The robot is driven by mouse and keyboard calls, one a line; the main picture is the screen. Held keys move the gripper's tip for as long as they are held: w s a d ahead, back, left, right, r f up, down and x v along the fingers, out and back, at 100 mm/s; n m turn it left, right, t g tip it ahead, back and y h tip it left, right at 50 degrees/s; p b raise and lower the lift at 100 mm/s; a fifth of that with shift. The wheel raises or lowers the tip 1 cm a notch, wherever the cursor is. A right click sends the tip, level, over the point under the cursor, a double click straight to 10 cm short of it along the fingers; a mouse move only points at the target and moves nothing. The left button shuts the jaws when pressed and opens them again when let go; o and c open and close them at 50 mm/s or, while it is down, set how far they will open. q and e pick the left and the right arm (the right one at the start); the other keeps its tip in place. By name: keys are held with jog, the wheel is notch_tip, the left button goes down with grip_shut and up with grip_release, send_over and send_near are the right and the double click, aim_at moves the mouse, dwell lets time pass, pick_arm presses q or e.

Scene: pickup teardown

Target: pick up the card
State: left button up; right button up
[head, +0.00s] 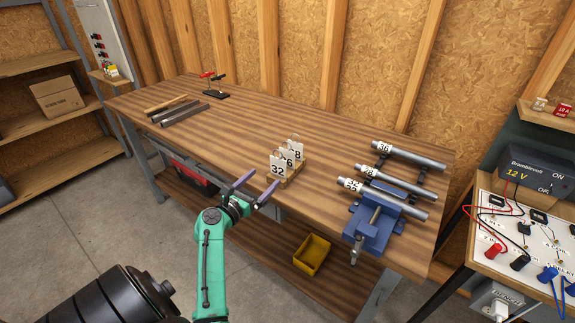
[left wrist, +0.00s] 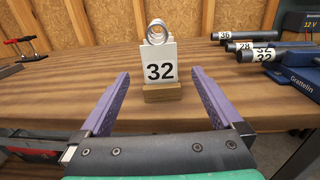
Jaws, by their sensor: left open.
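A white card marked 32 (head: 278,170) stands upright in a small wooden holder (head: 291,175) on the workbench. Two more white cards stand behind it; their numbers are partly hidden, with a 6 and an 8 showing. In the left wrist view the 32 card (left wrist: 161,63) is straight ahead, with a metal ring at its top and the wooden block (left wrist: 162,93) under it. My left gripper (head: 266,178) is open and empty, its purple fingers pointing at the card from the bench's front side. The card lies beyond the fingertips, apart from them. My right gripper is not in view.
A blue vise (head: 372,230) and several numbered metal tubes (head: 408,155) are right of the holder. Metal bars (head: 182,112) and a small stand with red clips (head: 214,88) lie at the left. A yellow bin (head: 312,254) is on the lower shelf. Bench wood left of the holder is clear.

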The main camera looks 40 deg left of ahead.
aim_at(278, 164)
pick_arm(q)
jog(key=w, duration=0.3)
jog(key=w+p, duration=0.1)
jog(key=w, duration=0.2)
jog(key=w+a, duration=0.1)
jog(key=w, duration=0.2)
jog(key=shift+r+p, duration=0.15)
jog(key=shift+p, duration=0.15)
jog(key=shift+w, duration=0.2)
jog(key=c, duration=1.2)
notch_tip(278, 164, up, 8)
jog(key=shift+r+p, duration=0.2)
jog(key=shift+p, duration=0.8)
jog(key=shift+c, duration=0.2)
notch_tip(278, 164, up, 12)
jog(key=shift+f, duration=0.25)
